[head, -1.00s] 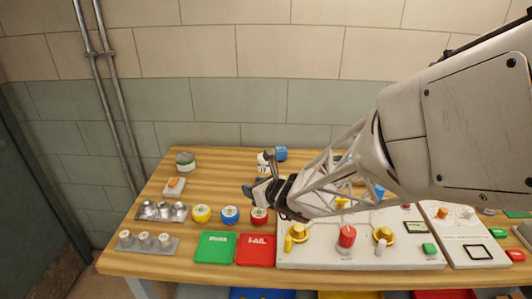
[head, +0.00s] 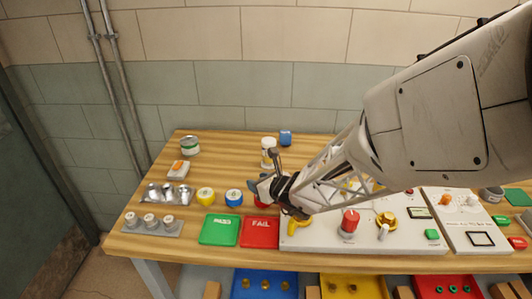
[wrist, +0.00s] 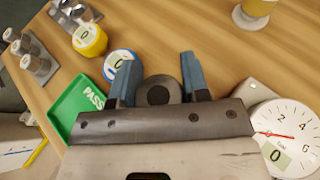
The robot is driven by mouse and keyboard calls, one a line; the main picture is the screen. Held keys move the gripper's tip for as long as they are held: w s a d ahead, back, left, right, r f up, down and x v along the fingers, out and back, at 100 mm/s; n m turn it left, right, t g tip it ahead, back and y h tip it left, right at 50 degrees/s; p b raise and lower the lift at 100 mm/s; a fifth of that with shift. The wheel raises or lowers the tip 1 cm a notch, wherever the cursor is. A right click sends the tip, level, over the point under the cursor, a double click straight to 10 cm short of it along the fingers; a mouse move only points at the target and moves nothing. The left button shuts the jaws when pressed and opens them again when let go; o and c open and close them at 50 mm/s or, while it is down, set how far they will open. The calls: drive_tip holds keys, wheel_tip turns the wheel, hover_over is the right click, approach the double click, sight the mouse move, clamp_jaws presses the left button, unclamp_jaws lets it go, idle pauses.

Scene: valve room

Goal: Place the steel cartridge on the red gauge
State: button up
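My gripper (wrist: 158,75) has its two blue fingers on either side of a dark round piece (wrist: 157,95), which fills the gap and looks like the end of the steel cartridge, held. In the head view my gripper (head: 262,188) is just above the red gauge (head: 262,204), which it partly covers. The red gauge does not show in the wrist view, behind the held piece and gripper. I cannot tell whether the cartridge touches the gauge.
The blue gauge (head: 234,198) and yellow gauge (head: 206,196) stand to the left. The green PASS tray (head: 219,230) and red FAIL tray (head: 260,232) lie in front. A white panel with knobs (head: 350,240) is at right; a white bottle (head: 269,146) stands behind.

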drive_tip(key=o, duration=0.4)
drive_tip(key=shift+r, duration=0.2)
drive_tip(key=shift+v, duration=6)
